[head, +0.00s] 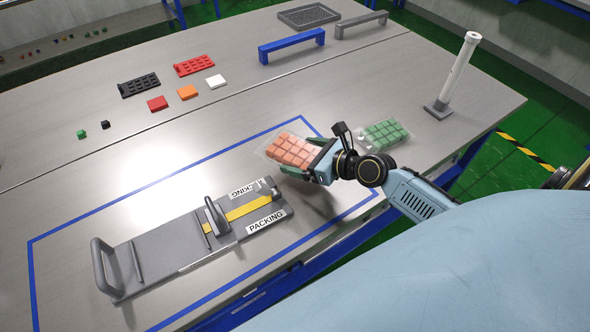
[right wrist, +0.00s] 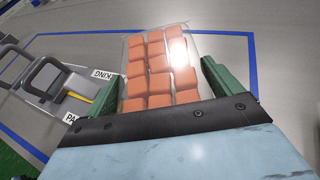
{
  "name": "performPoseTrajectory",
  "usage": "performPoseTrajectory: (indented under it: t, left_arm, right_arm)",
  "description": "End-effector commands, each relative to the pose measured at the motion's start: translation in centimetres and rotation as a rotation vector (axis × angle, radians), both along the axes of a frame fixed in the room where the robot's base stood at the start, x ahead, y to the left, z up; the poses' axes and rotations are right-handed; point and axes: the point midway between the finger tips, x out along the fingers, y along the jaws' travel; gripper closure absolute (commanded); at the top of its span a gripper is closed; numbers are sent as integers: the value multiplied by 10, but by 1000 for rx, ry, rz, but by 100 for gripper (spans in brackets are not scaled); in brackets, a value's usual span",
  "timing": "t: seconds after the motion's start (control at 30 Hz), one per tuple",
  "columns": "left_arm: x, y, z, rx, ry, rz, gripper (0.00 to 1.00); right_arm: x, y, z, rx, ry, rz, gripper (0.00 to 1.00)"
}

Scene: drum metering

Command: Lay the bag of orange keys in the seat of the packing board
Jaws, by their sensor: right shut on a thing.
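The clear bag of orange keys (head: 292,149) is in my right gripper (head: 308,168), above the table near the right end of the blue outline. In the right wrist view the bag (right wrist: 158,70) sits between the two green fingers (right wrist: 170,88), which are shut on it. The grey packing board (head: 190,242) lies inside the blue outline, left of the gripper. It has a yellow strip, a grey handle, an upright clamp and labels reading PACKING. The board also shows at the left of the right wrist view (right wrist: 50,78). My left gripper is not in view.
A bag of green keys (head: 383,134) lies right of the gripper. A white post on a grey base (head: 455,75) stands at the right. Black and red trays (head: 194,66), coloured blocks (head: 187,92) and a blue handle bar (head: 291,46) sit farther back. The table left of the board is clear.

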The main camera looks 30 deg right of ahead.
Motion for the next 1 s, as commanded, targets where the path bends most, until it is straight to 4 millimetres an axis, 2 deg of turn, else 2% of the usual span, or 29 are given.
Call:
performPoseTrajectory:
  t: [0.03,0.27,0.5,0.9,0.93,1.0]
  left_arm:
    - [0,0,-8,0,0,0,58]
    - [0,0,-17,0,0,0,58]
    - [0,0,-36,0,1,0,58]
    - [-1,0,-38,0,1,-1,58]
    - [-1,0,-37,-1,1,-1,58]
    - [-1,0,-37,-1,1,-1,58]
  right_arm:
    - [0,-1,-11,-2,-1,0,36]
    - [1,0,-27,0,-2,0,36]
    - [1,-1,-57,-1,-3,0,36]
    - [1,0,-61,0,-2,-1,36]
    - [0,0,-60,0,-1,0,5]
    - [0,0,-60,0,-1,0,0]
